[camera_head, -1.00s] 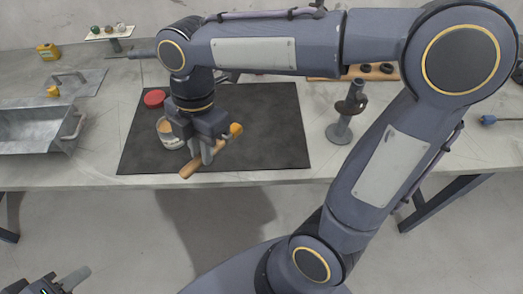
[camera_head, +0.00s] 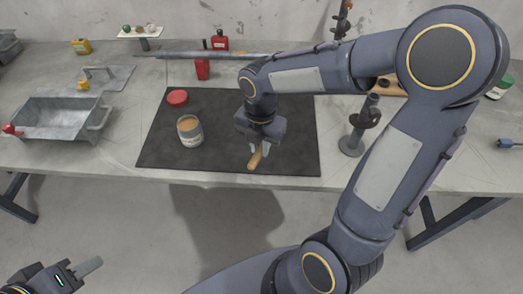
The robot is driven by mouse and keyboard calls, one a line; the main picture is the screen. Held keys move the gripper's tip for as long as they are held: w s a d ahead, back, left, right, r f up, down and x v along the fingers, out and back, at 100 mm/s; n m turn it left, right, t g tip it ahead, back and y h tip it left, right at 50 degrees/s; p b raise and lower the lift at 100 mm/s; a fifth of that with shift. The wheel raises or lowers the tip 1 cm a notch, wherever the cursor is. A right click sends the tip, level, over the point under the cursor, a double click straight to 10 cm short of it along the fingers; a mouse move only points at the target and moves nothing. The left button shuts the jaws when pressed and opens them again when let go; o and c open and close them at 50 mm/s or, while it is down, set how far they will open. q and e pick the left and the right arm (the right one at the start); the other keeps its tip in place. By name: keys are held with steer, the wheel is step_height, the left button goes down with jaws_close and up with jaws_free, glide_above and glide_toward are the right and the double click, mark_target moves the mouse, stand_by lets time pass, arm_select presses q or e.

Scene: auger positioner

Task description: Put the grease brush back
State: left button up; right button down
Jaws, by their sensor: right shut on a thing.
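My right gripper (camera_head: 257,147) is shut on the grease brush, over the black mat (camera_head: 225,100). The brush's wooden handle (camera_head: 256,160) sticks out below the jaws toward the front; the rest of it is hidden by the gripper. An open can (camera_head: 190,133) of tan grease stands on the mat to the left of the gripper, apart from it. Its likely red lid (camera_head: 177,97) lies behind it. My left gripper (camera_head: 85,270) is at the lower left corner, in front of the table; only part of it shows and its jaw opening is unclear.
A grey stand (camera_head: 352,143) with a dark upper part rises right of the mat, near my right arm. A metal tray (camera_head: 62,118) sits at the left. Red bottles (camera_head: 202,68) and a long rod (camera_head: 180,54) are behind the mat. The mat's left front is clear.

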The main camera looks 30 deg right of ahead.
mark_target(262, 160)
steer(key=shift+w+d+f, duration=0.3)
steer(key=shift+d+f, duration=0.05)
steer(key=shift+f, duration=0.2)
steer(key=shift+w+d+f, duration=0.1)
steer(key=shift+w+f, duration=0.05)
steer(key=shift+f, duration=1.5)
steer(key=shift+f, duration=0.1)
steer(key=c, duration=1.3)
jaws_free()
steer(key=shift+c, duration=0.2)
